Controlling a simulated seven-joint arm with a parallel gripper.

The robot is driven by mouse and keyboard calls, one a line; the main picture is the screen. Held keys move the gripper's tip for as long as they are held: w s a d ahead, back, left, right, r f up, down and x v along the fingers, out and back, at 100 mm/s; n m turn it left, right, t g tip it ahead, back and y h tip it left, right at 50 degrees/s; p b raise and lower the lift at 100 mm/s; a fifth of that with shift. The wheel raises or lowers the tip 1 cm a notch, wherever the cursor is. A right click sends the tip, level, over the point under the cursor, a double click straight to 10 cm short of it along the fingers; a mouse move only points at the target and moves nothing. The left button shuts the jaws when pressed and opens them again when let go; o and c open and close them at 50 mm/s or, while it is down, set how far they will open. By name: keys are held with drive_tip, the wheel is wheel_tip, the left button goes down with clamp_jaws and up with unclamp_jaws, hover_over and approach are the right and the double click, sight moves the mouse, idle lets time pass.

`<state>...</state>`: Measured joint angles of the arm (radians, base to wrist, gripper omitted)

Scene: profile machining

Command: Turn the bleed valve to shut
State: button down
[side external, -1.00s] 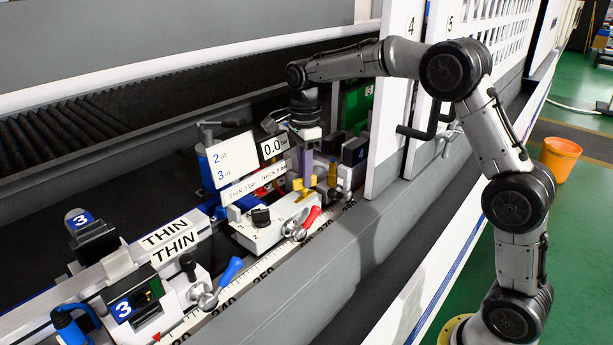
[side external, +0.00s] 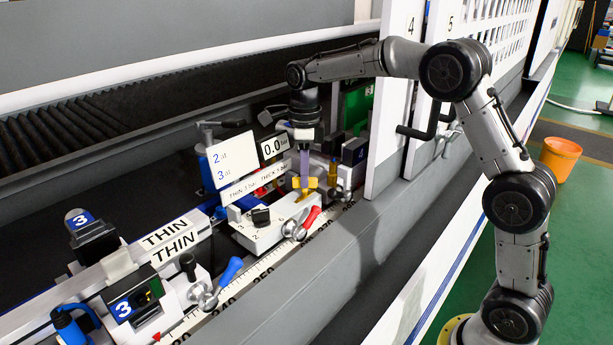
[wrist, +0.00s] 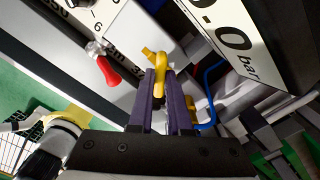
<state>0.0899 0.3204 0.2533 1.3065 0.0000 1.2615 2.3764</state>
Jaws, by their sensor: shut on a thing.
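The bleed valve's yellow handle (side external: 306,183) stands at the right end of a white block (side external: 268,228) in the side view. In the wrist view the yellow handle (wrist: 158,60) sits between the tips of two purple fingers. My gripper (side external: 304,174) points down from above and is shut on this handle; in the wrist view my gripper (wrist: 158,76) has a finger on each side of it. The valve's body is largely hidden below the fingers. A pressure display (side external: 273,147) reads 0.0 bar.
A red-handled lever (side external: 308,218) is close in front of the valve, and a black knob (side external: 261,216) is to its left. A white sign (side external: 229,158) stands left behind. A white panel marked 4 (side external: 397,110) rises on the right. A ruler strip runs along the front.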

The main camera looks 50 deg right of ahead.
drive_tip(key=m, duration=0.3)
drive_tip(key=shift+m, duration=0.3)
drive_tip(key=c, duration=0.7)
unclamp_jaws()
drive_tip(key=shift+r, duration=3.5)
